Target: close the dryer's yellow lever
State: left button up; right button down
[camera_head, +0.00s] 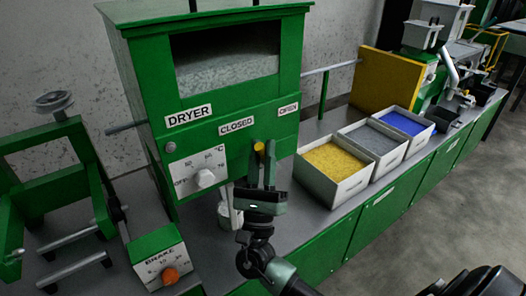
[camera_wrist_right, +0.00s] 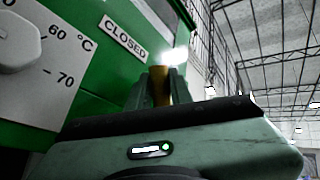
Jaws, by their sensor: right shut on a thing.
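The green dryer (camera_head: 205,115) stands at the back, with a window of grey granules, a CLOSED label (camera_head: 236,127) and an OPEN label (camera_head: 289,108). Its yellow lever (camera_head: 258,147) shows only at its tip, below and between the two labels, nearer CLOSED. My right gripper (camera_head: 262,165) is shut on the lever. In the right wrist view the lever (camera_wrist_right: 160,86) stands between the two fingers, just right of and below the CLOSED label. The lower part of the lever is hidden by my gripper.
A white temperature knob (camera_head: 205,178) sits left of my right gripper. Trays of yellow (camera_head: 300,179), grey and blue granules stand to the right on the bench. A green brake box (camera_head: 158,257) with an orange knob is at the front left. The floor at right is clear.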

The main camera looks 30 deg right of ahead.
jog(key=shift+a, duration=0.1)
jog(key=c, duration=1.5)
grip_release()
jog(key=shift+c, duration=0.2)
pick_arm(q)
jog(key=shift+w, duration=0.15)
pick_arm(e)
jog(key=shift+w+a, duration=0.1)
pick_arm(q)
jog(key=shift+w, duration=0.15)
